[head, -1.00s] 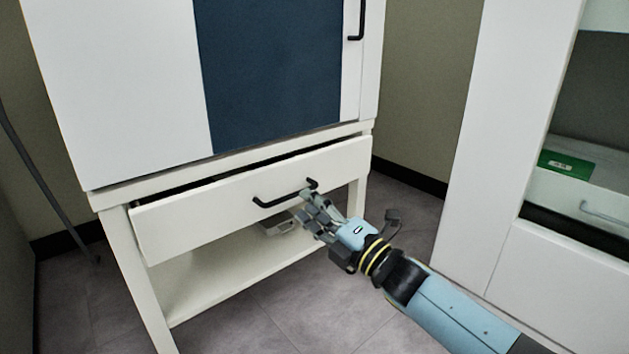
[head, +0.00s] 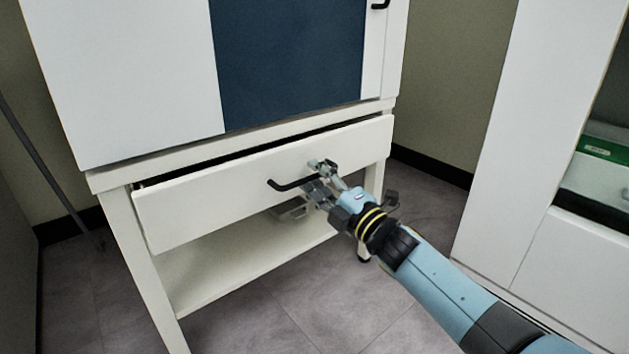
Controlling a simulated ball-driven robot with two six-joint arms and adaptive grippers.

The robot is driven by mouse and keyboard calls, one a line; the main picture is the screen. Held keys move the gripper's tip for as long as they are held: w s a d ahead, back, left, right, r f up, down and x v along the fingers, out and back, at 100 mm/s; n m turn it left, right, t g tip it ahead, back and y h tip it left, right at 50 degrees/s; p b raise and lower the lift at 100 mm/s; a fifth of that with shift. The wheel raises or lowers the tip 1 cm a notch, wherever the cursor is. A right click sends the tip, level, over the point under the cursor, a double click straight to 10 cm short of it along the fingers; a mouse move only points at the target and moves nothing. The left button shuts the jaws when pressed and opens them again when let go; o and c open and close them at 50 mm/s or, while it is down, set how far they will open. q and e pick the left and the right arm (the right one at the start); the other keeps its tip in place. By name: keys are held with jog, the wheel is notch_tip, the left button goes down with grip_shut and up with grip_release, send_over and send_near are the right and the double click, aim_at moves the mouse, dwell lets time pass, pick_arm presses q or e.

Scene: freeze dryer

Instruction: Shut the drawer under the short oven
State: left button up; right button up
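The white drawer (head: 225,200) under the short oven (head: 130,80) stands slightly out, with a dark gap along its top edge. Its black bar handle (head: 287,186) is on the front. My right gripper (head: 318,176) is at the right end of the handle, close against the drawer front. Its fingers overlap the handle end, and I cannot tell whether they close on it. My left gripper is not in view.
The oven sits on a white stand with an open lower shelf (head: 225,277); a small grey object (head: 290,211) shows below the drawer. A white cabinet (head: 540,130) stands to the right, with a green box (head: 607,150) inside. Grey floor lies between.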

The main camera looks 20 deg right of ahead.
jog(key=shift+w+a+r, duration=0.1)
jog(key=shift+w+a, duration=0.1)
jog(key=shift+w, duration=0.25)
jog(key=shift+c, duration=0.3)
grip_shut()
